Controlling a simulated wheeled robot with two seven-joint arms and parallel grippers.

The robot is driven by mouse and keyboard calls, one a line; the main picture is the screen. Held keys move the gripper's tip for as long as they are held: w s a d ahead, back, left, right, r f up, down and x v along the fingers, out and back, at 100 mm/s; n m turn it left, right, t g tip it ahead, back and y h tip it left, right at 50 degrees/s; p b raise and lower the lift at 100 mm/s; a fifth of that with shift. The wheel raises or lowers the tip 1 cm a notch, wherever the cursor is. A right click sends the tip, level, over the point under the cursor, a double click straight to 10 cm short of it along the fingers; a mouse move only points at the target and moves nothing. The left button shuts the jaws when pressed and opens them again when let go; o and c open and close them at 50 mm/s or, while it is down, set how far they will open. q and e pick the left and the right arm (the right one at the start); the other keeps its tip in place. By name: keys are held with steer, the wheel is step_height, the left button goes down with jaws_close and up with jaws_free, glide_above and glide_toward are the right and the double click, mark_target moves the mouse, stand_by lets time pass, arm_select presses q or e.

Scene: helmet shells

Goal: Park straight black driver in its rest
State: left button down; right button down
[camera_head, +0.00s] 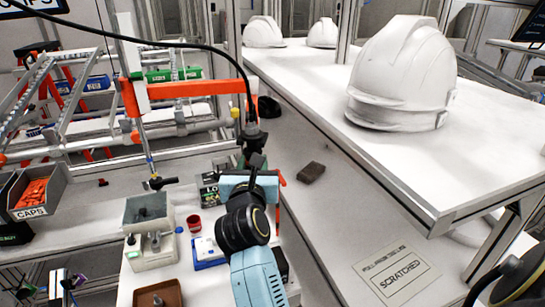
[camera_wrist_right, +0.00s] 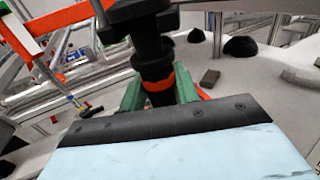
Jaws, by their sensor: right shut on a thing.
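The straight black driver (camera_head: 252,138) hangs upright from a black cable. In the right wrist view the driver (camera_wrist_right: 154,50) shows an orange-red band, with green pieces on both sides of it. My right gripper (camera_head: 254,166) is shut on its lower part, above the bench. The gripper (camera_wrist_right: 158,92) hides the driver's lower end. I cannot clearly make out the driver's rest. A second black tool (camera_head: 160,183), angled, hangs further left. My left gripper is not in view.
A grey block with sockets (camera_head: 150,255), a red cup (camera_head: 194,223) and a bin of orange caps (camera_head: 38,192) are left. A dark block (camera_head: 311,172) lies right of the driver. A white helmet (camera_head: 404,75) stands on the raised shelf (camera_head: 400,165). An orange bar (camera_head: 190,89) crosses behind.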

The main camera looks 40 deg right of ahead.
steer(key=shift+d+r, duration=0.1)
steer(key=shift+d, duration=0.45)
steer(key=shift+w+d, duration=0.1)
steer(key=shift+w+d+r, duration=0.1)
steer(key=shift+d, duration=0.25)
steer(key=d, duration=0.1)
steer(key=w+d, duration=0.1)
steer(key=d, duration=0.1)
steer(key=w+d, duration=0.1)
steer(key=d, duration=0.1)
steer(key=shift+w+r, duration=0.1)
